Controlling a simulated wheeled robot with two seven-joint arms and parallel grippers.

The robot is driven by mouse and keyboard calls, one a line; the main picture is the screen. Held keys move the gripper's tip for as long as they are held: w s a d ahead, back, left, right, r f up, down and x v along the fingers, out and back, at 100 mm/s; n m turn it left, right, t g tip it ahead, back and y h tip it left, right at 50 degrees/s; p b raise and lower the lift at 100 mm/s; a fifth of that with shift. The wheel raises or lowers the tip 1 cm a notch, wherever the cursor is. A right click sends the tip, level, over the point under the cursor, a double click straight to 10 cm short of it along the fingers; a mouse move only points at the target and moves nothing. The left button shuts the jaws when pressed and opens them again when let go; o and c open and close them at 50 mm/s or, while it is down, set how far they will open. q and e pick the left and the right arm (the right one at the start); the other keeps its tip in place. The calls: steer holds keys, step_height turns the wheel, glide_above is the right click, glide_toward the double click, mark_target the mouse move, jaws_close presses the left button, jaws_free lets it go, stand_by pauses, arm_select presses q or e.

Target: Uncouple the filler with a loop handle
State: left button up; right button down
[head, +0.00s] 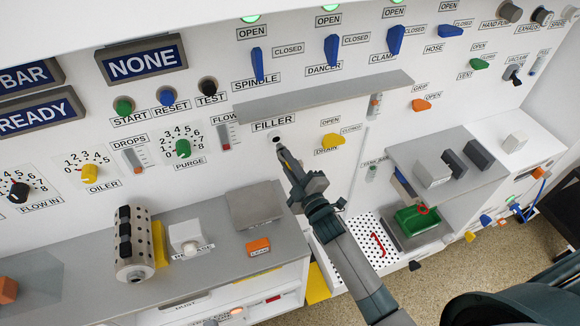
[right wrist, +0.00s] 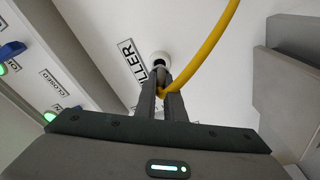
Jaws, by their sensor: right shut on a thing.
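The filler (right wrist: 162,76) is a small grey piece at a round white port under the FILLER label (right wrist: 132,62). A yellow curved line (right wrist: 212,52) runs from my fingertips up and out of the top of the right wrist view. I cannot tell whether it is the loop handle or a hose. My right gripper (head: 283,152) is shut on the filler, close against the panel, and its fingers (right wrist: 170,98) partly hide the piece. In the head view the FILLER label (head: 274,124) is just above the dark port hole (head: 277,139). My left gripper is not in view.
A grey ledge (head: 325,97) juts out above the FILLER label. The orange-yellow DRAIN lever (head: 333,141) is to the right. A grey box (head: 256,205) stands on the counter below left. A grey shelf with blocks (head: 402,156) and a green bin (head: 418,220) are at right.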

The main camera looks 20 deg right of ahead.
steer(key=shift+w, duration=0.4)
steer(key=shift+r, duration=0.1)
stand_by(1.7)
steer(key=shift+w+a+b, duration=0.1)
steer(key=shift+w+b, duration=0.25)
steer(key=shift+w, duration=1.2)
steer(key=c, duration=1.8)
jaws_free()
steer(key=shift+o, duration=0.2)
steer(key=s+d+b, duration=0.1)
steer(key=s+b, duration=0.1)
steer(key=s, duration=0.6)
steer(key=s+d+f+b, duration=0.1)
steer(key=s+b, duration=0.2)
steer(key=s, duration=0.6)
steer(key=shift+d, duration=0.25)
